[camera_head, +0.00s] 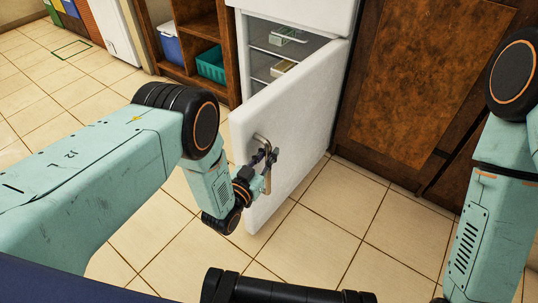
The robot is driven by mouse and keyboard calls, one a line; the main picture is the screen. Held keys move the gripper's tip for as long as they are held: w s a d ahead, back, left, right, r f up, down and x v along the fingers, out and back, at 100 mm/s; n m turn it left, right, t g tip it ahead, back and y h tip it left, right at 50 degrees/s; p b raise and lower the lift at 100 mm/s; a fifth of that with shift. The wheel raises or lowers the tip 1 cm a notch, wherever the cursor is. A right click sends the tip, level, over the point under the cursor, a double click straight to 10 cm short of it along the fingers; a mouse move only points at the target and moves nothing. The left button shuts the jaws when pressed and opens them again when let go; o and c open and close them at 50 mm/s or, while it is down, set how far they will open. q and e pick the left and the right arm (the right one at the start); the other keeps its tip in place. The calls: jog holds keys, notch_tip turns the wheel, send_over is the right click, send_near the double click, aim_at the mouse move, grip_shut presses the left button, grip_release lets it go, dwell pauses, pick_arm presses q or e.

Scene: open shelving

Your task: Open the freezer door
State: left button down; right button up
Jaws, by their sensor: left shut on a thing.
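The white freezer door (303,120) stands partly open and swung out toward me. Its metal handle (267,178) is on the outer face near the door's free edge. My left gripper (268,158) is at the handle and shut on it. The freezer compartment (262,45) behind the door shows shelves with a few boxes, one greenish (284,36) and one pale (283,68). The lower part of the compartment is hidden by the door. My right arm shows at the right edge, but its gripper is out of view.
A brown wooden cabinet (410,85) stands right of the freezer. Open wooden shelving (197,27) on the left holds a teal basket (211,65) and a blue-and-white cooler (169,44). The tiled floor (320,235) around the door is clear.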

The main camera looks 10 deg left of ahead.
pick_arm(q)
jog(key=shift+s+f, duration=0.25)
jog(key=shift+f, duration=0.05)
jog(key=c, duration=1.8)
grip_release()
jog(key=o, duration=0.3)
jog(key=shift+r, duration=0.15)
jog(key=shift+o, duration=0.9)
jog(key=shift+w, duration=0.15)
jog(key=shift+r, duration=0.1)
jog(key=v, duration=1.2)
